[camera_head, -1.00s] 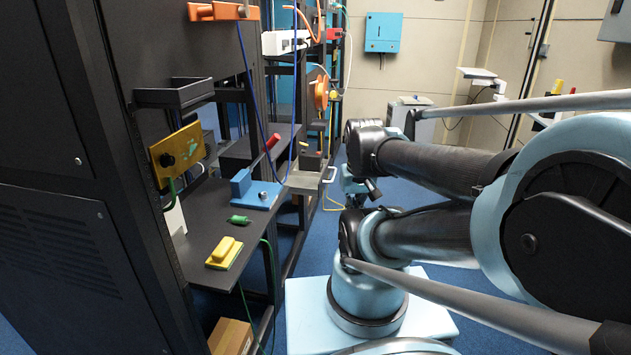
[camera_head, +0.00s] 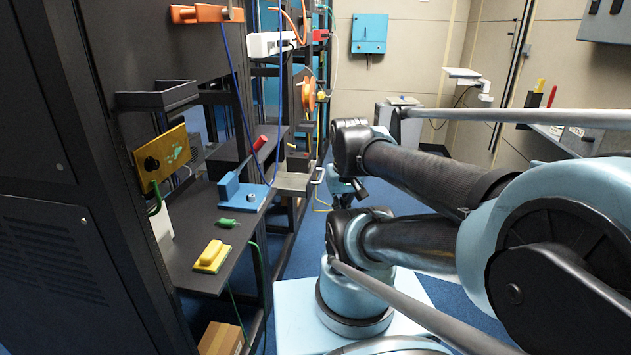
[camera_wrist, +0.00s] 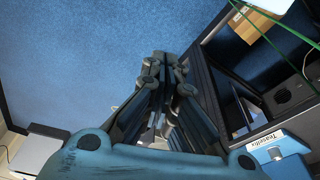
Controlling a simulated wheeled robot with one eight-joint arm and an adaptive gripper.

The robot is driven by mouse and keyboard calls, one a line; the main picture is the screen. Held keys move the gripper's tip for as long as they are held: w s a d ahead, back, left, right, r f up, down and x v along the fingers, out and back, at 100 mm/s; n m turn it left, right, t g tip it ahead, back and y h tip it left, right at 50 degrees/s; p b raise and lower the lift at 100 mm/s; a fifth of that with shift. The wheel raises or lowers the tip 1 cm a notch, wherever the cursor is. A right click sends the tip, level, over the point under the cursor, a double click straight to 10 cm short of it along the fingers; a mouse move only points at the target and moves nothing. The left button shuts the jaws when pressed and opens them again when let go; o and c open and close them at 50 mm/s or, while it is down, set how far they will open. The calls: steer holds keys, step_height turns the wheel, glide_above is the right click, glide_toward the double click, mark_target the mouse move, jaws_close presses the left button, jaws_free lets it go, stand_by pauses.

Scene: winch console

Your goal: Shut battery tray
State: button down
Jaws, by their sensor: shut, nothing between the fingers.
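A grey tray (camera_head: 292,183) with a pale handle (camera_head: 318,175) sticks out from the rack in the head view. It looks like the battery tray, and it stands at least partly out. My gripper (camera_head: 345,201) is small and partly hidden behind my arm, just right of the tray's handle. In the wrist view my gripper (camera_wrist: 166,72) is shut and empty, with its fingers over blue floor. A dark rack part lies to the right of the fingers there. I cannot make out the tray for certain in the wrist view.
A shelf holds a blue block with a red-tipped lever (camera_head: 240,185), a green piece (camera_head: 227,223) and a yellow block (camera_head: 212,256). A blue cable hangs down the rack front. An orange reel (camera_head: 308,95) sits further back. Blue floor is open beyond my gripper.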

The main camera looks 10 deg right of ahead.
steer(key=w+r+m+y, duration=0.1)
steer(key=w+r+m, duration=0.2)
steer(key=w+m, duration=0.35)
steer(key=w+r+m+y, duration=0.1)
steer(key=w+r+m, duration=0.2)
steer(key=w+m, duration=0.35)
steer(key=w+d+f+m+y, duration=0.15)
steer(key=w+d+m, duration=0.3)
steer(key=w, duration=0.45)
steer(key=w+d+f+m+y, duration=0.1)
steer(key=w+d+f+m, duration=0.3)
steer(key=w, duration=0.6)
steer(key=w+a+f, duration=0.2)
steer(key=a+f, duration=0.5)
steer(key=a, duration=0.1)
steer(key=shift+w+a+f+g, duration=0.25)
steer(key=shift+w+f+g, duration=0.05)
steer(key=shift+f+g, duration=0.1)
steer(key=shift+m, duration=0.25)
